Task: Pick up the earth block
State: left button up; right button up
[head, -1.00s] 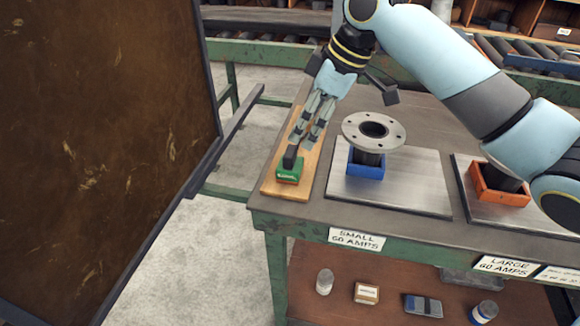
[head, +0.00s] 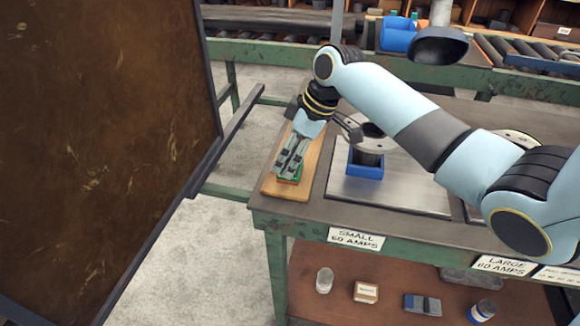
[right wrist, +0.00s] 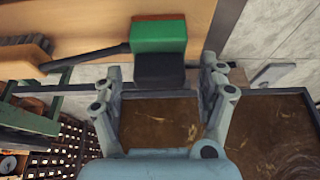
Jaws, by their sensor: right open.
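The earth block, a green block with a black part (head: 289,181), sits on a wooden board at the left end of the bench. The right wrist view also shows the earth block (right wrist: 158,36), with a reddish top strip and the black part towards me. My right gripper (head: 285,172) is right over the block and partly hides it in the head view. It is open; in the right wrist view its fingers (right wrist: 160,75) stand apart, one on each side of the black part. Whether they touch it I cannot tell. My left gripper is not in view.
The wooden board (head: 270,187) lies along the bench's left edge. Beside it, a flanged pipe (head: 374,138) stands in a blue block (head: 365,171) on a metal plate (head: 400,197). A big brown panel (head: 110,130) stands left of the bench.

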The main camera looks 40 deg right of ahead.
jog(key=shift+r, duration=0.1)
jog(key=c, duration=1.2)
